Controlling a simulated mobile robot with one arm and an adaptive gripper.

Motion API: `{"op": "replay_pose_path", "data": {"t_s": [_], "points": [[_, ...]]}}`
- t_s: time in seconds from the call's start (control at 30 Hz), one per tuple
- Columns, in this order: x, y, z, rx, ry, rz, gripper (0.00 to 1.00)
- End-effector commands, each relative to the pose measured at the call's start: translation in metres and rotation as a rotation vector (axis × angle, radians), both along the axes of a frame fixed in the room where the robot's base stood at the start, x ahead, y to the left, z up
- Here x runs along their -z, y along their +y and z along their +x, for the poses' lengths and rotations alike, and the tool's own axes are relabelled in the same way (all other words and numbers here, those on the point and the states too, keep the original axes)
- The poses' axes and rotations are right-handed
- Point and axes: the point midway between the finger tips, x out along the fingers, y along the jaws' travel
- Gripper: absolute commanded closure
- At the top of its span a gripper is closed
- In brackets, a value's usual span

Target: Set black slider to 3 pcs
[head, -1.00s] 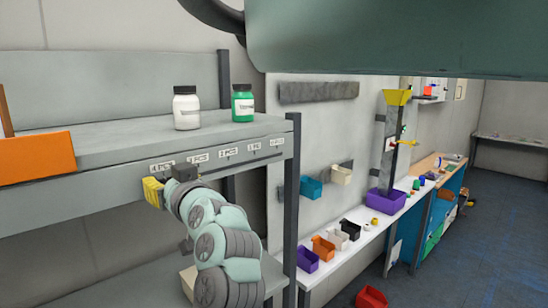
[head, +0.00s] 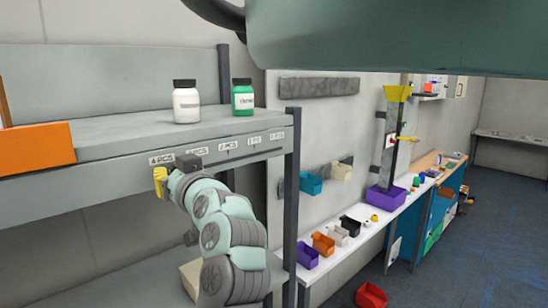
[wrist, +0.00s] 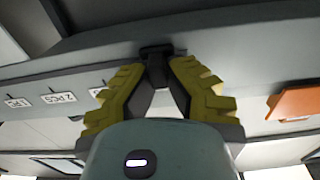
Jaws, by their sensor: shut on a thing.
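The black slider (wrist: 155,50) shows in the wrist view between the tips of my gripper (wrist: 157,72). The yellow fingers are closed in on it from both sides. In the head view my gripper (head: 161,182) is at the shelf's front edge, just below the "4 PCS" label (head: 161,159). The slider itself cannot be made out there. The "3 PCS" label (head: 197,151) is to the right of the gripper, followed by the "2 PCS" label (head: 229,145). In the wrist view the "2 PCS" label (wrist: 58,97) is left of the fingers.
A white jar (head: 186,104) and a green jar (head: 243,99) stand on the shelf above. An orange bin (head: 38,150) is at the left. A dark shelf post (head: 292,205) stands at the right end.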

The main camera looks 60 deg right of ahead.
Motion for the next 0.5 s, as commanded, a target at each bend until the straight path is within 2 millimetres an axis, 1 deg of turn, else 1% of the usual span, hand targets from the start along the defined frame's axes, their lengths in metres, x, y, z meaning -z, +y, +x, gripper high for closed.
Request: {"op": "replay_pose_path", "data": {"t_s": [0.03,0.5], "points": [[0.007,-0.006,-0.001,0.000,-0.001,-0.001,1.00],[0.010,-0.051,-0.011,-0.001,0.005,0.003,1.00]]}}
